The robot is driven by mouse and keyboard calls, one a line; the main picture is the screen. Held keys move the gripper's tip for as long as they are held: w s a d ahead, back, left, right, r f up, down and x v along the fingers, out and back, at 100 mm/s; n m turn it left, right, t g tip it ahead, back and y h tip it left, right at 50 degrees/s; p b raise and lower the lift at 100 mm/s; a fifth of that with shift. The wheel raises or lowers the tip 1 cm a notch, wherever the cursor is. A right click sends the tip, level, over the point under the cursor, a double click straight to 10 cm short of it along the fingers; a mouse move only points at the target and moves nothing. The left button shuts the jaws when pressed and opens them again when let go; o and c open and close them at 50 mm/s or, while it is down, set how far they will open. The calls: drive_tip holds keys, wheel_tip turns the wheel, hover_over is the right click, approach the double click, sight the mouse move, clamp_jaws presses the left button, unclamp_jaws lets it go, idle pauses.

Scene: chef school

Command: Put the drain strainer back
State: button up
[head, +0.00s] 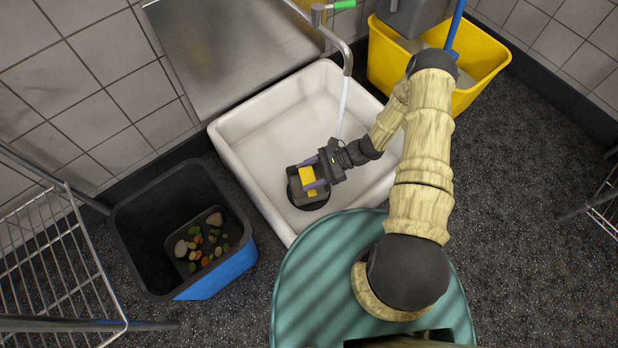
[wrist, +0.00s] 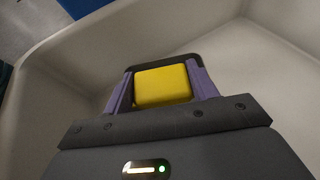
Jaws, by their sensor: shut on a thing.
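The drain strainer (head: 308,181) looks like a dark piece with a yellow block on it, low inside the white sink basin (head: 228,142). My gripper (head: 309,174) is shut on the yellow block, with a purple finger on either side. In the wrist view the yellow block (wrist: 163,85) sits between the purple fingers (wrist: 162,90), with a dark edge behind it. A dark round shape (head: 309,201) shows at the basin floor under the strainer. I cannot tell whether it is the drain opening or part of the strainer, nor whether the strainer touches the floor.
A tap (head: 346,60) runs a thin stream of water (head: 343,105) into the basin beside my wrist. A black and blue bin (head: 228,272) with food scraps stands at left. A yellow mop bucket (head: 487,62) is behind right. Wire racks (head: 60,262) stand at far left.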

wheel_tip(320, 180, down, 2)
drive_tip(key=shift+f+b, duration=0.1)
drive_tip(key=shift+b, duration=0.25)
drive_tip(key=o, duration=1.2)
drive_tip(key=shift+w, duration=0.1)
drive_tip(key=shift+r, duration=0.2)
drive_tip(key=shift+d+r+p, duration=0.15)
drive_tip(key=shift+d+p, duration=0.1)
drive_tip(key=shift+p, duration=0.1)
drive_tip(key=p+v, duration=0.5)
drive_tip(key=v, duration=0.6)
drive_tip(key=shift+d, duration=0.2)
